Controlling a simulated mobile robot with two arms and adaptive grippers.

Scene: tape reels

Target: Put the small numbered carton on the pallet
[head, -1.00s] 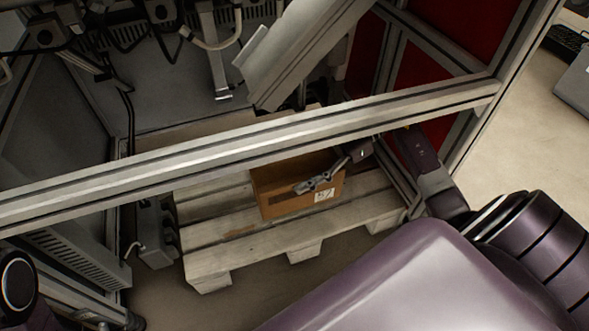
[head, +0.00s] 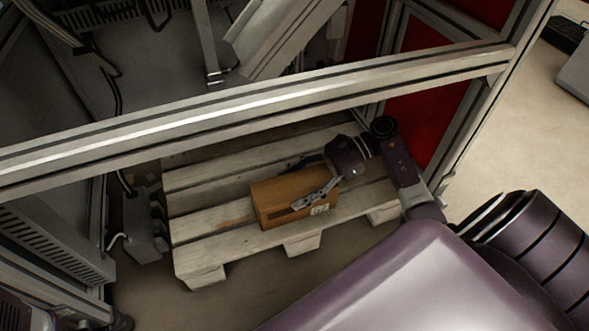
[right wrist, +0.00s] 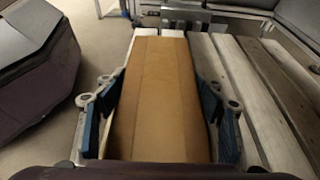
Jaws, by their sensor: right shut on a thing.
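The small brown carton (head: 280,192) shows a white label with a number, which looks like 67, on its front side. It is over the boards of the wooden pallet (head: 205,228) and looks to be resting on them, though its underside is hidden. My right gripper (head: 307,180) reaches in from the right with one finger on each long side of the carton. In the right wrist view the carton (right wrist: 158,95) lies between the two blue-padded fingers, which are shut on it. My left gripper is not in view.
A metal frame beam (head: 250,112) crosses above the pallet, in front of its back part. A grey slatted unit (head: 50,235) stands at the left. Red panels (head: 428,125) are behind my right arm. Bare pallet boards lie left of the carton.

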